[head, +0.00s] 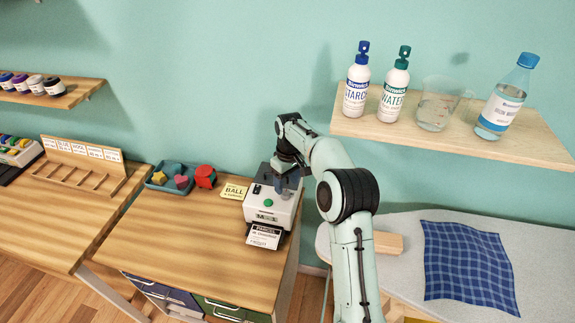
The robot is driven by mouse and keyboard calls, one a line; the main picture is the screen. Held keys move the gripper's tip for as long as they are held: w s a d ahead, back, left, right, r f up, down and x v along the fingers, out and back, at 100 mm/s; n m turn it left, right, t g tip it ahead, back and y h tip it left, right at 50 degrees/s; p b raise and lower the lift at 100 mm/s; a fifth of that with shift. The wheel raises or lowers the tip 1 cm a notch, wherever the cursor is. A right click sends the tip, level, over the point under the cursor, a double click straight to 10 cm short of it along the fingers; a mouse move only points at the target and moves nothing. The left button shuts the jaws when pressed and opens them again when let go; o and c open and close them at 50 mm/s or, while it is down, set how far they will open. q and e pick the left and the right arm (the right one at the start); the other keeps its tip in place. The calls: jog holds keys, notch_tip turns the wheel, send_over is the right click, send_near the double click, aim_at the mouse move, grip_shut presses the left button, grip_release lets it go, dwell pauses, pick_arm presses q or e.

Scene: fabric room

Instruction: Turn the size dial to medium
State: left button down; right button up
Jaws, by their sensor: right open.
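A small white machine (258,212) with a dark top and a green button (268,202) stands at the right end of the wooden cabinet top (190,235). Small lettering marks its front, too small to read surely. A printed card (264,236) lies at its front slot. My right gripper (285,182) points down at the top of the machine, close over its rear right part. It is open, but its fingertips are small and dark against the machine. I cannot make out the size dial or its setting surely; the gripper covers part of the top. My left gripper is out of view.
A wall shelf (480,146) with bottles and a beaker (435,112) hangs to the right, above an ironing board with blue checked cloth (465,265).

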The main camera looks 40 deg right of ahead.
aim_at(288, 192)
notch_tip(288, 192, up, 10)
jog(key=shift+d+f, duration=0.2)
jog(key=shift+d, duration=0.1)
jog(key=shift+f, duration=0.1)
dwell(0.4)
